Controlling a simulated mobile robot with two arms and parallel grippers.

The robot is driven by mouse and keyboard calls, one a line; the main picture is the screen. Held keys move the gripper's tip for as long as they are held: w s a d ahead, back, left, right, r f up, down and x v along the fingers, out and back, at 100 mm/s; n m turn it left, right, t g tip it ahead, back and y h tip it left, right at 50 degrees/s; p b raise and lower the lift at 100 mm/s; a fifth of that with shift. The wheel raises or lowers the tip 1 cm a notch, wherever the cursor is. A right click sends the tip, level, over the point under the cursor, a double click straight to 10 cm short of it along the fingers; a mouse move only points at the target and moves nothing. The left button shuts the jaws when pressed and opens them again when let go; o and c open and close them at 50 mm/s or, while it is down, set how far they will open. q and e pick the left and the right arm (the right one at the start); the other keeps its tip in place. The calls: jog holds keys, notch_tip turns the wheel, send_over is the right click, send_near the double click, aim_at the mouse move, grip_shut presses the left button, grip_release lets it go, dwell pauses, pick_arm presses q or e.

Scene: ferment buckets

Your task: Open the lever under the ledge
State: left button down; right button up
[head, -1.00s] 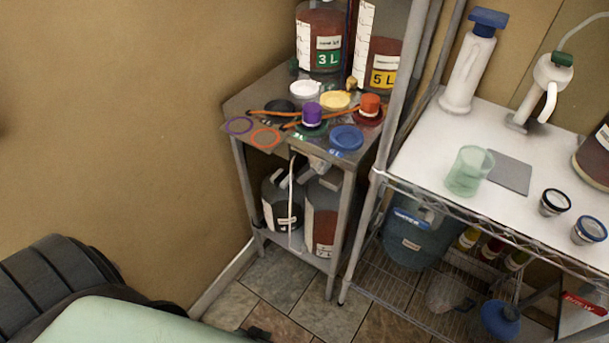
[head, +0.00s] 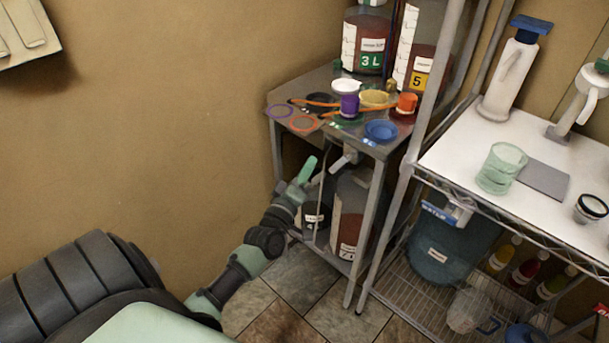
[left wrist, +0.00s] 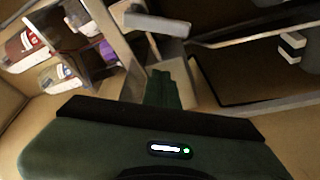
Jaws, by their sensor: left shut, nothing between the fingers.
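The ledge is the top of a small metal stand (head: 304,84), with caps and rings lying on it. A pale grey lever (head: 343,160) shows just under its front edge, above the jugs below. In the left wrist view, a pale grey bar (left wrist: 157,22) that looks like this lever lies just beyond the fingers. My left gripper (head: 309,171) is shut and empty, at the front of the stand beside the lever. I cannot tell whether it touches the lever. Its green fingers (left wrist: 164,90) are together in the wrist view. My right gripper is out of view.
Jugs, one brown-red (head: 347,218), stand on the stand's lower shelf behind my gripper. A metal post (head: 413,150) and a wire rack with a white top (head: 452,150) stand close on the right. Open tiled floor (head: 267,283) lies in front.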

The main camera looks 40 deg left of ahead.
aim_at(340, 164)
pick_arm(q)
jog(key=w+d, duration=0.1)
jog(key=w+f, duration=0.1)
jog(key=w+d, duration=0.1)
jog(key=shift+w+d+f, duration=0.25)
jog(key=shift+w+d, duration=0.1)
jog(key=shift+w, duration=0.05)
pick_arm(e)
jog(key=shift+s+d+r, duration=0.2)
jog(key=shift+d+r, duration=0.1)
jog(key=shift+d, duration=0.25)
pick_arm(q)
jog(key=shift+p, duration=0.3)
